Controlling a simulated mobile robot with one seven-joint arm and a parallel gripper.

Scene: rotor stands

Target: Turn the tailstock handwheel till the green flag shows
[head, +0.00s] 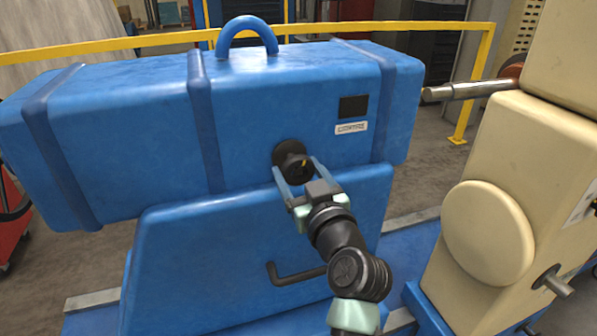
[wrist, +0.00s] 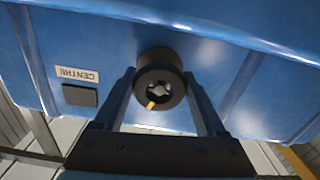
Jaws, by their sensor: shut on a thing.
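The blue tailstock (head: 110,140) carries a small black handwheel (head: 287,152) with a yellow mark on it. In the wrist view the handwheel (wrist: 160,65) is round, with the yellow mark at its lower left. My gripper (head: 293,170) is shut on the handwheel, one finger on each side, as the wrist view also shows. A dark, blank window (head: 354,106) sits on the tailstock above a white label (head: 351,128) reading CENTRE. The window (wrist: 80,96) looks dark in the wrist view too. No green shows in it.
A cream stand (head: 520,150) with a metal spindle (head: 465,91) stands at the right. A black crank-like handle (head: 297,275) sticks out below the handwheel, close to my arm. A yellow rail (head: 440,27) runs behind.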

